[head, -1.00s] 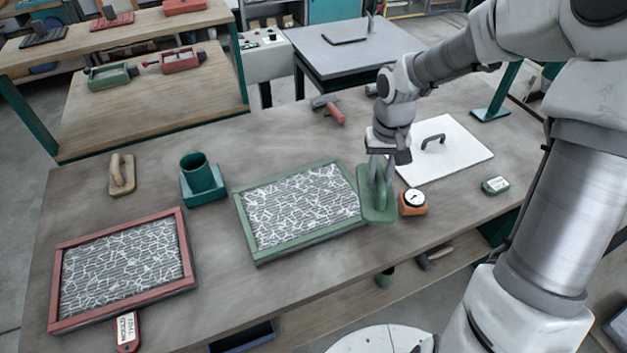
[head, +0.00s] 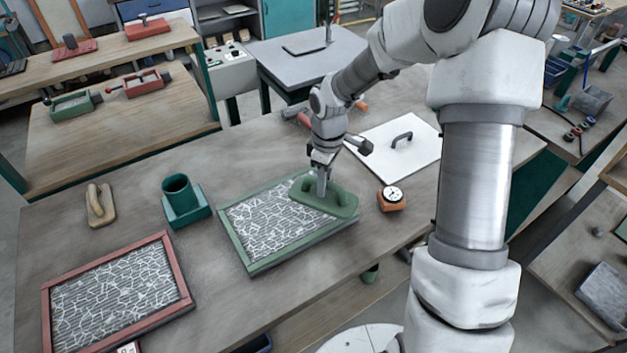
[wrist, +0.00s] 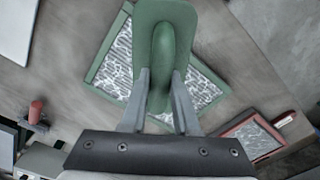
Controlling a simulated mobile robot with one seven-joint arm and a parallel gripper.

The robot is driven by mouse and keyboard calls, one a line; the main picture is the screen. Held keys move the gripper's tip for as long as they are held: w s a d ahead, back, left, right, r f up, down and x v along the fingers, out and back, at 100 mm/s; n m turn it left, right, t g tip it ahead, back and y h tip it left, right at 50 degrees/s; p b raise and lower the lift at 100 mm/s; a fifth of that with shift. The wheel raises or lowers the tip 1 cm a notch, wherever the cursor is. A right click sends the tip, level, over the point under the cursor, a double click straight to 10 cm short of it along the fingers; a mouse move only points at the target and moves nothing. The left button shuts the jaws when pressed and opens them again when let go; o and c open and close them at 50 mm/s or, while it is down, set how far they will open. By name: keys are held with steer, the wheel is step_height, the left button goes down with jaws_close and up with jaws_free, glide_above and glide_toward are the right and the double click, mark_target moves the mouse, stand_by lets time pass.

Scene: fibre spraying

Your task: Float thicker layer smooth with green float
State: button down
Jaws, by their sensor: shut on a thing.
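The green float (head: 332,203) lies over the right end of the green-framed mould (head: 237,245), set at an angle across its right side. My gripper (head: 322,190) is shut on the float's handle from above. The wrist view shows the fingers (wrist: 158,100) on both sides of the green handle (wrist: 163,60). White fibres over a dark ribbed surface fill the green frame. A red-framed mould (head: 178,252) with similar fibres lies to the left. Whether the float presses on the fibres or hovers just above them, I cannot tell.
A beige float (head: 100,205) and a teal cup on a stand (head: 181,195) stand behind the moulds. A round gauge on an orange base (head: 391,198) sits right of the green mould. A white board with a handle (head: 385,150) lies behind it.

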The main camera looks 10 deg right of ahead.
mark_target(313, 188)
steer(key=n, duration=0.2)
steer(key=w+f+n, duration=0.1)
steer(key=a+n+p, duration=0.1)
steer(key=n, duration=0.1)
steer(key=shift+w+a+f+n, duration=0.1)
steer(key=shift+w+f+n, duration=0.1)
steer(key=shift+w+n, duration=0.1)
steer(key=n, duration=0.2)
steer(key=f+n, duration=0.1)
steer(key=w+a+n+p, duration=0.1)
steer(key=n, duration=0.1)
steer(key=shift+f+n, duration=0.25)
steer(key=shift+n, duration=0.05)
steer(key=shift+w+f+b, duration=0.1)
steer(key=shift+f+b, duration=2.65)
steer(key=shift+f, duration=1.1)
steer(key=shift+f, duration=0.2)
